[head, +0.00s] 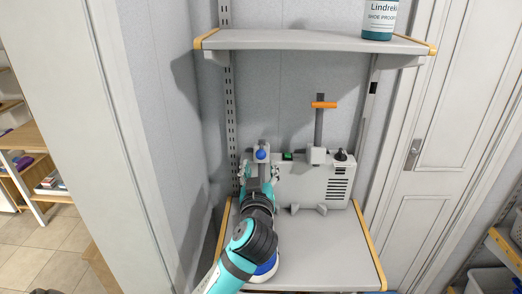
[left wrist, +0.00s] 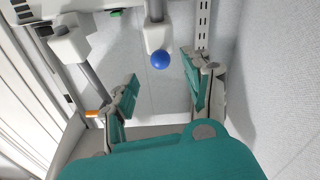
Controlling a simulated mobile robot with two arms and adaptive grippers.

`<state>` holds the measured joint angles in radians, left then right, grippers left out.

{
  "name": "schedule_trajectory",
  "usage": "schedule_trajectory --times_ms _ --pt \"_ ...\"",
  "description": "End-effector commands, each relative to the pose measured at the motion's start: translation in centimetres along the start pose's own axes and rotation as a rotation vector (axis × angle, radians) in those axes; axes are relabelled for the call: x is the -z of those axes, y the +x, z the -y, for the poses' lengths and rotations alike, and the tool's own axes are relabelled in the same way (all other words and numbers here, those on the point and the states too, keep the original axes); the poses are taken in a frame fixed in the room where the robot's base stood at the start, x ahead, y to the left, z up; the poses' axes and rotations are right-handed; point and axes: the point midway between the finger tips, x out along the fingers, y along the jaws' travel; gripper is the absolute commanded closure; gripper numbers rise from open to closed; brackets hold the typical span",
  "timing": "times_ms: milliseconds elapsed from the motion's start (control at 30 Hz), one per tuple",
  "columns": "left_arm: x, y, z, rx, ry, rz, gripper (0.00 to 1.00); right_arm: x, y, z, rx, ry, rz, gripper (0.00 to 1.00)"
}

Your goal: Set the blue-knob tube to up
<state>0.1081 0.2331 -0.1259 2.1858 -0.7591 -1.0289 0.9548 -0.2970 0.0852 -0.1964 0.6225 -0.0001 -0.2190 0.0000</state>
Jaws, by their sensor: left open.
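The blue knob (head: 261,155) sits on a pale bracket at the left end of a grey machine on the lower shelf. My right gripper is not in view.
Another tube with an orange handle (head: 323,104) stands upright on the machine (head: 313,187). A green button (head: 288,156) and black knob (head: 341,155) are on its top. An upper shelf (head: 310,41) holds a bottle (head: 379,20). The lower shelf is clear at front right.

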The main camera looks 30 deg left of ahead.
Motion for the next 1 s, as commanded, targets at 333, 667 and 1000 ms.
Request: schedule_trajectory --times_ms 333,667,1000 --pt "0.2 5.8 0.0 0.001 0.003 -0.001 0.49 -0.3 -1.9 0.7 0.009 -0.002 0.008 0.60" --pt "0.0 6.8 0.0 0.000 0.000 0.001 0.49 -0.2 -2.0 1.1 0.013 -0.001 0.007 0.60" --pt "0.0 6.8 0.0 0.000 0.001 0.001 0.81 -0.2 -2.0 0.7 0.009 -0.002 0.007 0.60"
